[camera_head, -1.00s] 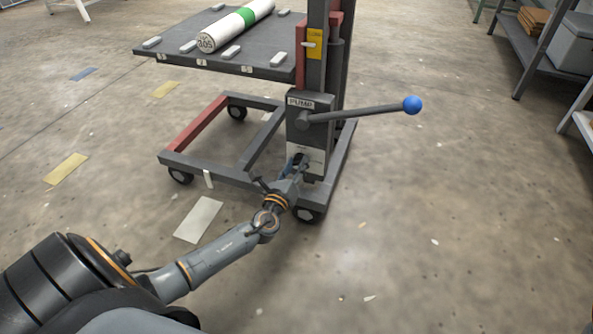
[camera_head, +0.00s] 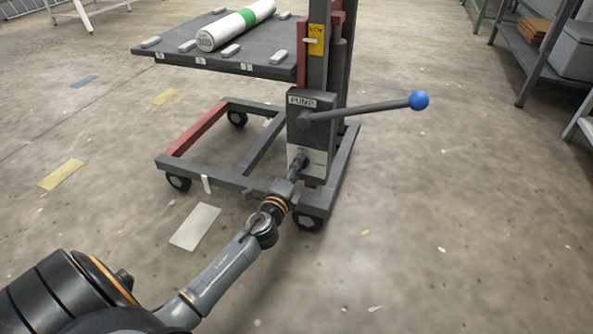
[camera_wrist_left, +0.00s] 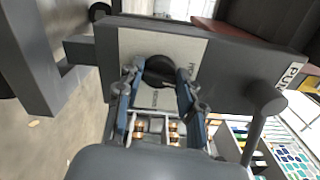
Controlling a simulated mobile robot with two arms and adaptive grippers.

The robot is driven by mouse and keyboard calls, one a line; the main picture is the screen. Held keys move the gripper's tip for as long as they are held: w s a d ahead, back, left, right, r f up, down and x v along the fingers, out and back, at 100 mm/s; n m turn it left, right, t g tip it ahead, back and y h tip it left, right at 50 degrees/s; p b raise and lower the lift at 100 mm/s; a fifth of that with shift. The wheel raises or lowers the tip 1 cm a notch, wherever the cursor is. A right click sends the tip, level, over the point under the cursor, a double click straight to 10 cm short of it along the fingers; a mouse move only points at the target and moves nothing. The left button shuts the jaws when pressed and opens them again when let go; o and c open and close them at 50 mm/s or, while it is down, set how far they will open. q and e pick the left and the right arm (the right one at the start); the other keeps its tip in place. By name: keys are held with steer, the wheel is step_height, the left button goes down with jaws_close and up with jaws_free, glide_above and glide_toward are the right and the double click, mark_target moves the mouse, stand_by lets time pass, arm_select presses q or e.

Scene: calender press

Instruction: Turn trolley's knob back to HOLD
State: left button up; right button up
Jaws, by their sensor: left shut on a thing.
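The trolley (camera_head: 262,153) stands on the floor with its grey pump housing (camera_head: 297,125) on the mast. The black knob (camera_wrist_left: 158,70) sits on a light plate (camera_wrist_left: 190,47) below the PUMP label. In the left wrist view my left gripper (camera_wrist_left: 157,76) has its two fingers on either side of the knob, closed on it. In the head view the gripper (camera_head: 296,165) reaches the plate from the front left and covers most of the knob. The HOLD marking cannot be read. My right gripper is not in view.
The pump lever with its blue ball (camera_head: 419,100) sticks out to the right above the knob. A white roll with a green band (camera_head: 236,26) lies on the trolley's platform (camera_head: 215,57). A shelf (camera_head: 535,60) stands at the far right. The floor around is largely clear.

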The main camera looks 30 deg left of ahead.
arm_select(q)
steer(key=shift+f+n, duration=0.1)
steer(key=shift+n, duration=0.8)
steer(key=o, duration=1.2)
